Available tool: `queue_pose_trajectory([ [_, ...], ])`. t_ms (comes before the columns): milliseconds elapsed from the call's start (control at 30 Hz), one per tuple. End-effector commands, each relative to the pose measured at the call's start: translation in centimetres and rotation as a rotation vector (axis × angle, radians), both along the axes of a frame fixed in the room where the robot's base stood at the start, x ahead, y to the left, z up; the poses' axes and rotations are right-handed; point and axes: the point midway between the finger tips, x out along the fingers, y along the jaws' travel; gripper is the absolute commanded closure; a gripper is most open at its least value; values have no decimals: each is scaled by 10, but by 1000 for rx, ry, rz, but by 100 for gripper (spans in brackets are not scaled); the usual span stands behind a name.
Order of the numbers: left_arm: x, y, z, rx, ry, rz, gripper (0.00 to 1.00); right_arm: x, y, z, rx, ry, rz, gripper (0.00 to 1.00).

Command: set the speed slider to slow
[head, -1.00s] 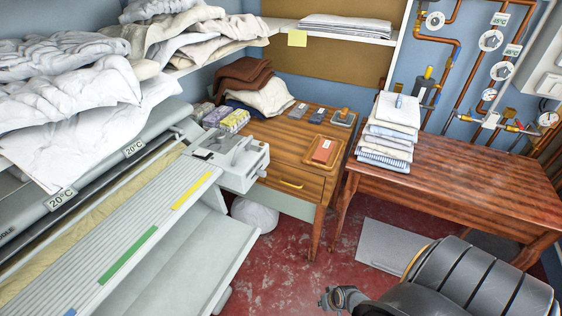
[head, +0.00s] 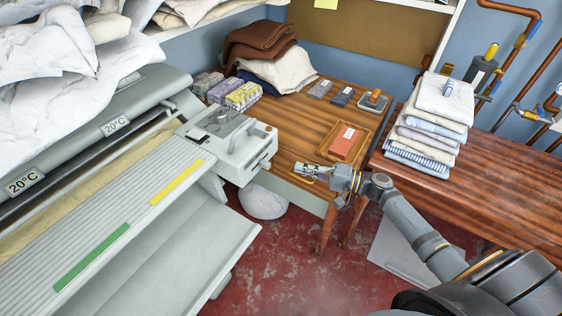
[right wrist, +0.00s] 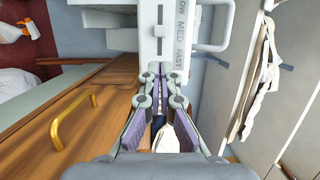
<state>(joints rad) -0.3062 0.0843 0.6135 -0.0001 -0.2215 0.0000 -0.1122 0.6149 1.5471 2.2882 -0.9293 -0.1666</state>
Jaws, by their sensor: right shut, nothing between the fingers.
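The ironer's white end unit (head: 235,145) stands at the end of the long ribbed ironer table. In the right wrist view its panel (right wrist: 183,62) shows the printing "OW", "MED" and "FAST", top to bottom. A slot runs beside this printing, with a small pale block (right wrist: 160,31) on it near "MED"; it looks like the speed slider. My right gripper (head: 303,168) is to the right of the end unit, apart from it in the head view. Its fingers (right wrist: 162,72) are shut and empty, pointing toward the panel below the slot. My left gripper is not in view.
A wooden drawer table (head: 300,120) with a brass handle (right wrist: 75,115) stands close behind my right gripper. It holds folded cloths, small boxes and a tray. A second table (head: 480,185) carries a stack of linens (head: 432,120).

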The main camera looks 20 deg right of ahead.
Motion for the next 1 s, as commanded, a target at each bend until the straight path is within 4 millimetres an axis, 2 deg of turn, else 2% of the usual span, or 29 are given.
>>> queue_pose_trajectory([
  [200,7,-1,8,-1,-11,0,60,28,35,3,6,-2,-1,100],
  [400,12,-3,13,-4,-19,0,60,44,56,1,3,0,-1,100],
  [833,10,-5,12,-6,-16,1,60,48,61,-1,0,1,-1,100],
  [1000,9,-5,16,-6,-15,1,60,39,72,0,2,2,1,100],
])
